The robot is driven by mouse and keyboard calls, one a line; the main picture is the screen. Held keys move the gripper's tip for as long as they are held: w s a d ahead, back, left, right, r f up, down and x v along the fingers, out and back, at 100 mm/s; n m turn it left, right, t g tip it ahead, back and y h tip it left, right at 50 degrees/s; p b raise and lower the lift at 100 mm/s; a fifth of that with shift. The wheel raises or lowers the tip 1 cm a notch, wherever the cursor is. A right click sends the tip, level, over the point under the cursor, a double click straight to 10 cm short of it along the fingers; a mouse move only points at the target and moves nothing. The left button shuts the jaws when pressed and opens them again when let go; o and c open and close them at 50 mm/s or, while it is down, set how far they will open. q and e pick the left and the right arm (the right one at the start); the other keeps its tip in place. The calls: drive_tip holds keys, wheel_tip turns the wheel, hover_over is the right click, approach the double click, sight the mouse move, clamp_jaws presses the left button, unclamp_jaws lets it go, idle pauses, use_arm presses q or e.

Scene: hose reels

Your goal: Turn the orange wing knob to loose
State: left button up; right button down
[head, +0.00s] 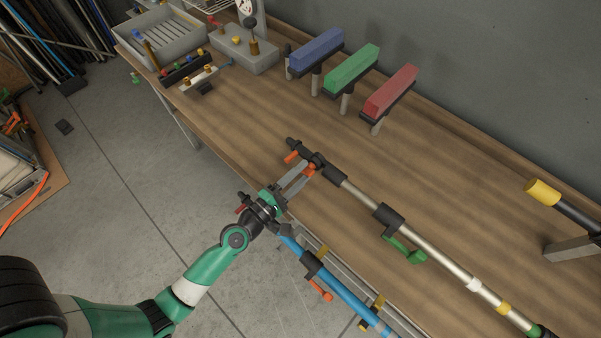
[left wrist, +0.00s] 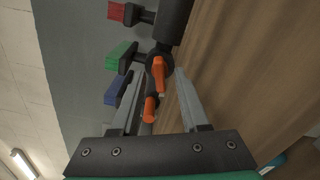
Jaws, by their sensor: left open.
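The second orange part (left wrist: 150,109) also shows there. My right gripper is not in view.
A blue pole (head: 345,290) with an orange lever (head: 320,290) runs along the bench's front edge below my gripper. A green lever (head: 405,250) hangs on the silver pole. Blue (head: 316,50), green (head: 352,70) and red (head: 391,90) blocks stand behind. The wooden bench (head: 235,120) is clear left of the clamp.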

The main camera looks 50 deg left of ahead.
use_arm(q)
drive_tip(key=s+d+b, duration=0.1)
drive_tip(key=s+b, duration=0.3)
drive_tip(key=s, duration=0.7)
drive_tip(key=shift+s+d, duration=0.25)
drive_tip(key=shift+d, duration=0.05)
